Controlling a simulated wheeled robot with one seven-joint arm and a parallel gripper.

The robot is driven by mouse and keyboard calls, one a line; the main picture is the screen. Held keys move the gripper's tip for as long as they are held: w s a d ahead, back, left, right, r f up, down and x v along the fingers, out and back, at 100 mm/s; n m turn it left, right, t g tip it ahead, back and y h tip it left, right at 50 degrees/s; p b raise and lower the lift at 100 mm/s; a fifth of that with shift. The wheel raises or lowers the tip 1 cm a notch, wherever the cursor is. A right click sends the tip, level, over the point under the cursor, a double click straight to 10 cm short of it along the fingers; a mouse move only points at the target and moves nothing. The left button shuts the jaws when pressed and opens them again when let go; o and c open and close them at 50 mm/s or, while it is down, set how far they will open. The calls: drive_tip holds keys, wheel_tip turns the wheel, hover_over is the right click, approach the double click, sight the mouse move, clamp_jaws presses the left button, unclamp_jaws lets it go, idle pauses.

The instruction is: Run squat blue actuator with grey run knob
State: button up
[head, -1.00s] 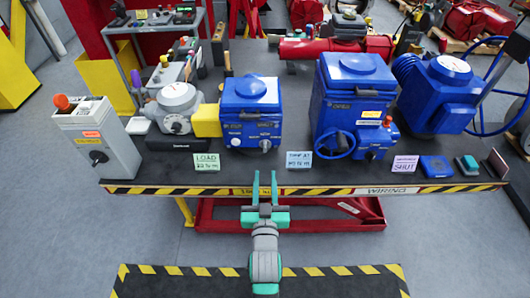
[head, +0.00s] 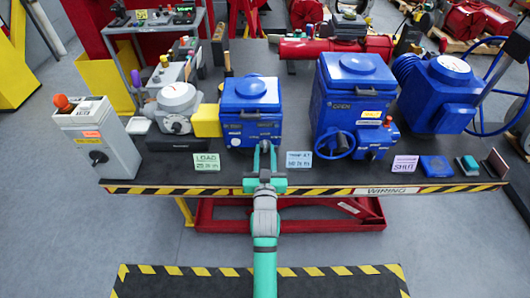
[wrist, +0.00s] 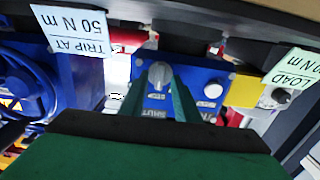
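The squat blue actuator (head: 250,92) stands mid-bench, a smaller unit than the tall blue one to its right. In the wrist view, which is upside down, its blue front panel (wrist: 190,108) carries a grey knob (wrist: 159,73) and a paler round knob (wrist: 213,90). "SHUT" is lettered by the grey knob. My gripper (head: 264,147) is at the panel's lower right part in the head view. In the wrist view its green fingers (wrist: 158,86) stand apart on either side of the grey knob, with blue panel visible between. My gripper hides this knob in the head view.
The tall blue actuator (head: 352,95) with a handwheel (head: 337,145) stands to the right. A yellow block and grey unit (head: 178,100) stand left. A "LOAD" card (head: 207,162) and a "TRIP AT" card (head: 299,160) flank my gripper. The striped bench edge (head: 340,191) lies below my arm.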

drive_tip(key=shift+c, duration=0.2)
clamp_jaws()
drive_tip(key=shift+n, duration=0.4)
drive_tip(key=n, duration=0.3)
drive_tip(key=shift+a+n, duration=0.1)
drive_tip(key=shift+n, duration=0.2)
drive_tip(key=shift+a+n, duration=0.1)
drive_tip(key=shift+n, duration=2.2)
drive_tip(key=shift+o, duration=0.2)
unclamp_jaws()
